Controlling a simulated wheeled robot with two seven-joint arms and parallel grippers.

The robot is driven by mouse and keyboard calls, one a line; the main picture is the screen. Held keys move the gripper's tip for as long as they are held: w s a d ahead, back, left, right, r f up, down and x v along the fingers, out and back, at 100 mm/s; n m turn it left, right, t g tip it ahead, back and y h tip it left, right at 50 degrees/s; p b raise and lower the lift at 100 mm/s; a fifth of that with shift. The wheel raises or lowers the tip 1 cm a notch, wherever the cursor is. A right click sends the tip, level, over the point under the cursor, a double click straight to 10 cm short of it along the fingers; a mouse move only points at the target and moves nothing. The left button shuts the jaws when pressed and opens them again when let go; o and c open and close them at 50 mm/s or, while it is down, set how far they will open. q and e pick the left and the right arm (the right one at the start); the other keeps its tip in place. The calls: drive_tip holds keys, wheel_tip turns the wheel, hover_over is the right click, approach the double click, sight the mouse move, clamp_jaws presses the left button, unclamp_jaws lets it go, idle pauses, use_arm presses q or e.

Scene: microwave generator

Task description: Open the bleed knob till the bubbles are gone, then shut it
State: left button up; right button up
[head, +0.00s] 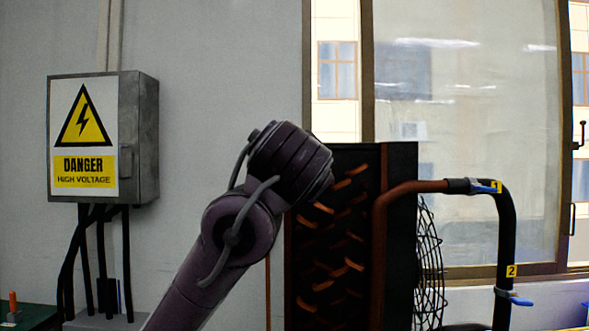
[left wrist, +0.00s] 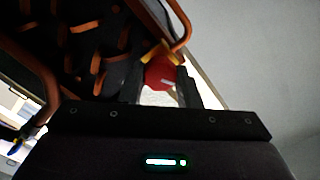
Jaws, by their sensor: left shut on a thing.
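The bleed knob (left wrist: 160,75) is red with a white mark and shows in the left wrist view, on a brass-coloured fitting at the end of a copper pipe. My left gripper (left wrist: 162,84) has its two dark fingers on either side of the knob and is shut on it. In the head view my left arm's wrist covers the gripper and the knob. I see no bubbles in either view. My right gripper is in neither view.
A dark radiator (head: 335,235) with copper tubes stands behind my arm, with a wire fan guard (head: 428,265) beside it. A black pipe (head: 507,235) carries blue-handled valves tagged 1 and 2. A high-voltage box (head: 139,135) hangs on the left wall.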

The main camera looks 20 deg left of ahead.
use_arm(q)
drive_tip(key=shift+f, duration=0.25)
idle(0.3)
drive_tip(key=o, duration=0.7)
drive_tip(key=shift+o, duration=1.4)
drive_tip(key=shift+r, duration=0.15)
